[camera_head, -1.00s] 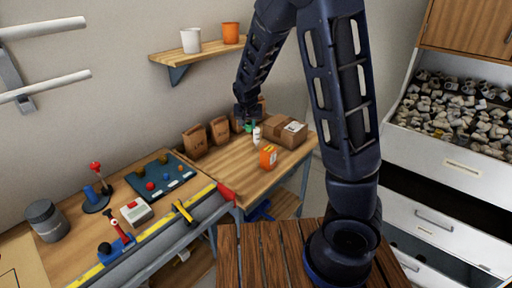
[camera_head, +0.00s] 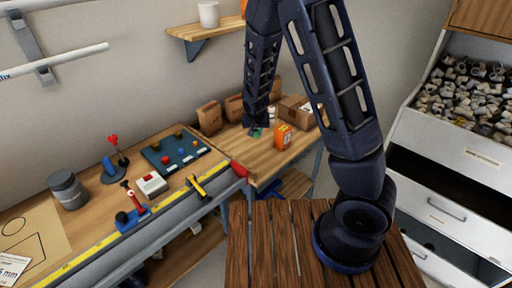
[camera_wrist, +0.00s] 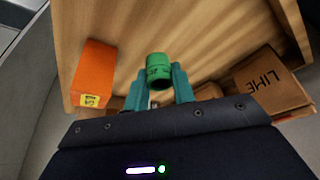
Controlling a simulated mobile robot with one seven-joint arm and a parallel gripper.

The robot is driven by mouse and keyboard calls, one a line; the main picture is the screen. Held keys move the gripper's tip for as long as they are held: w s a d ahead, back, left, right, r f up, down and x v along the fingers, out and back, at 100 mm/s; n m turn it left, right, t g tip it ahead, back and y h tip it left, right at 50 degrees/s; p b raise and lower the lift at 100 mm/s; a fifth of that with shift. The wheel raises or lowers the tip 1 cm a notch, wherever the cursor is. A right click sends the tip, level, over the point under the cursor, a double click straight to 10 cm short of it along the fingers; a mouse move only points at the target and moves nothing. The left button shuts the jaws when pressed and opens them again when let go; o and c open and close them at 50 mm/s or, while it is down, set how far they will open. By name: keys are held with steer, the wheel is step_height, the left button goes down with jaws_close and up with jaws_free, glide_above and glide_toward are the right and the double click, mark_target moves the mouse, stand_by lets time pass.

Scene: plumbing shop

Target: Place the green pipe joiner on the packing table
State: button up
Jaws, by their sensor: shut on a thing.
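The green pipe joiner (camera_wrist: 159,68) is between the teal fingertips of my gripper (camera_wrist: 158,84) in the wrist view. My gripper is shut on it. In the head view my gripper (camera_head: 256,131) is low over the wooden packing table (camera_head: 238,152), and the joiner shows only as a small green patch. The bare tabletop (camera_wrist: 180,25) lies beneath the joiner in the wrist view. I cannot tell whether the joiner touches the table.
An orange box (camera_wrist: 93,72) stands left of my gripper in the wrist view, also seen in the head view (camera_head: 283,137). A cardboard box (camera_head: 295,110) and brown bags (camera_head: 209,118) stand behind. A workbench with tools (camera_head: 100,215) is at the left.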

mark_target(256, 151)
steer(key=shift+f, duration=4.65)
steer(key=o, duration=1)
steer(key=shift+f, duration=0.1)
steer(key=shift+c, duration=0.2)
steer(key=v, duration=1.2)
